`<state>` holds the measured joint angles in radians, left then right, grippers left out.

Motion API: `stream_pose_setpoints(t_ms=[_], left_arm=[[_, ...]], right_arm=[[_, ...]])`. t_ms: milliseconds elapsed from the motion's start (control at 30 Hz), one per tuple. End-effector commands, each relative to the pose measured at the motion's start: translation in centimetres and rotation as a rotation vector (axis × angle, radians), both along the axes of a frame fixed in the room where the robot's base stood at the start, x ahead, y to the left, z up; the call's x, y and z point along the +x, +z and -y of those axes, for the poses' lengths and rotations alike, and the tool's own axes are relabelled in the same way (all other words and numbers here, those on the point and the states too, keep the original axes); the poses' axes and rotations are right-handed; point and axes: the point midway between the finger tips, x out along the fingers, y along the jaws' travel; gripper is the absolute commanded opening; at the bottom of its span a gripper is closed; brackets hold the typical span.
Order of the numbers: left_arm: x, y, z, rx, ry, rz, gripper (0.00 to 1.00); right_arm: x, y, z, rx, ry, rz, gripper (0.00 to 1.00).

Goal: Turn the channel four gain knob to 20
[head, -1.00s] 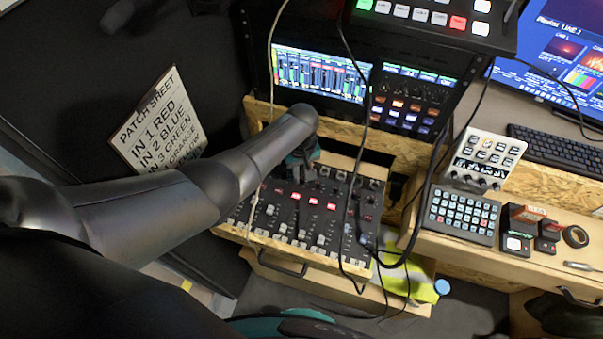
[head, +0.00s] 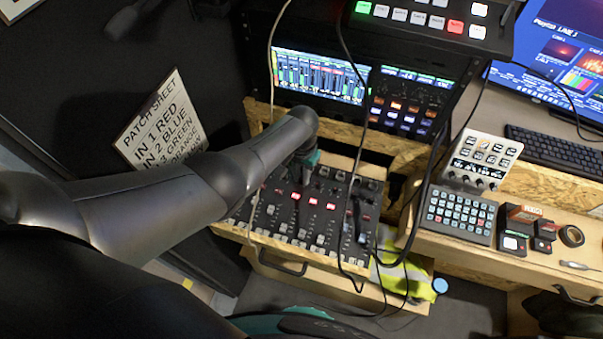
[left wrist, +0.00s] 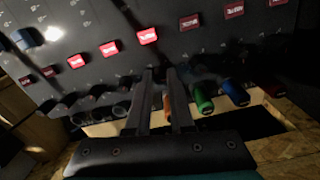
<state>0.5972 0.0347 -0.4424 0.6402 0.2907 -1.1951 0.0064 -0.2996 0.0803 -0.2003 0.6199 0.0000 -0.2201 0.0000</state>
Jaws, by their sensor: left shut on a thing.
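The audio mixer (head: 306,222) is a dark sloped panel with faders, lit red buttons and knobs along its far edge. My left gripper (head: 305,178) reaches down onto the far row of knobs. In the left wrist view, the left gripper (left wrist: 161,74) has its two fingers close together at that row, in line with an orange plug (left wrist: 168,110). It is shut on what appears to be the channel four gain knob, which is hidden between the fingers. Its pointer and setting cannot be read. A green plug (left wrist: 203,99) and a blue plug (left wrist: 235,93) lie beside it.
Black cables hang across the mixer's right side. A rack screen (head: 320,75) stands behind the mixer. A patch sheet (head: 158,122) leans at left. A keypad (head: 460,214) and small boxes sit on the right desk. A wooden edge borders the mixer.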

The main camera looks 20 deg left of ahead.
Motion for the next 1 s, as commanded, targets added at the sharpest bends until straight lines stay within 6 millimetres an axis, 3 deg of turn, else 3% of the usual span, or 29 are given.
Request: stream_pose_setpoints(t_ms=[500,1000], left_arm=[[-0.12,-0.07,0.05,0.000,-0.462,-0.002,0.00],[-0.13,-0.08,0.04,0.000,-0.677,-0.002,0.00]], right_arm=[[-0.03,0.14,0.02,0.000,0.000,0.000,0.50],[-0.04,0.13,0.03,0.000,-0.001,-0.001,0.50]])
